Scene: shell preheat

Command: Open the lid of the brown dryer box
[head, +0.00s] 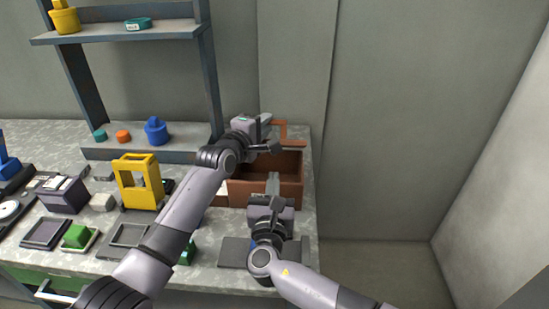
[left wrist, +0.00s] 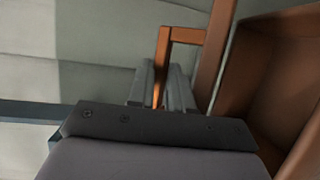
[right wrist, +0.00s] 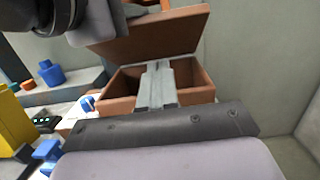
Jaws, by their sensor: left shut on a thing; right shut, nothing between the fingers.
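The brown dryer box (head: 290,190) stands at the right end of the bench, its inside open to view. Its brown lid (right wrist: 150,38) is raised and tilted back above the box in the right wrist view. My left gripper (head: 268,131) is at the lid, above the far side of the box. In the left wrist view it is shut on the lid's brown handle (left wrist: 163,62), which passes between its fingers. My right gripper (head: 273,182) is shut and empty, in front of the box; its fingertips (right wrist: 158,78) overlap the box opening in the right wrist view.
A yellow frame (head: 138,181), a dark box (head: 63,197) and a green block on a tray (head: 77,236) stand on the bench to the left. A grey shelf rack (head: 120,33) rises behind. A wall stands close behind the box; floor is clear to its right.

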